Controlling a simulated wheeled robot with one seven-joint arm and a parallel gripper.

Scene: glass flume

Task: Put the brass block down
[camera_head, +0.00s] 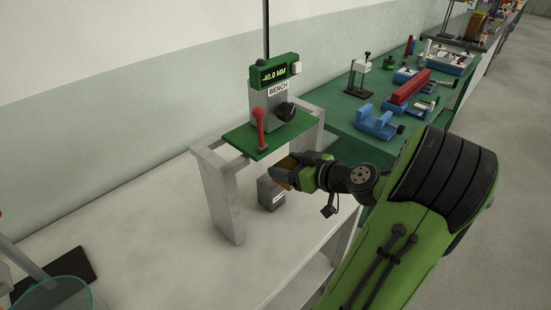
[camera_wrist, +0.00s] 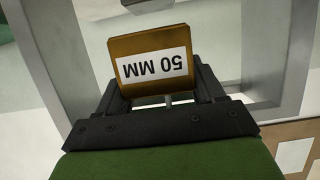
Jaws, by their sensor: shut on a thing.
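The brass block (camera_wrist: 150,44) is a brownish-gold block with a white "50 MM" label, upside down in the wrist view. My gripper (camera_wrist: 160,88) is shut on it, with a dark finger on each side. In the head view my gripper (camera_head: 292,172) is at the right side of the bench stand, and a small part of the brass block (camera_head: 285,165) shows at its tip. The block appears to be near or above a grey block (camera_head: 270,194) on the pale bench top. The gap between them cannot be judged.
A grey stand (camera_head: 231,205) carries a green plate (camera_head: 272,134) with a red lever and a "-40.0 MM" display (camera_head: 275,72). A green table (camera_head: 352,132) with blue and red tools lies behind right.

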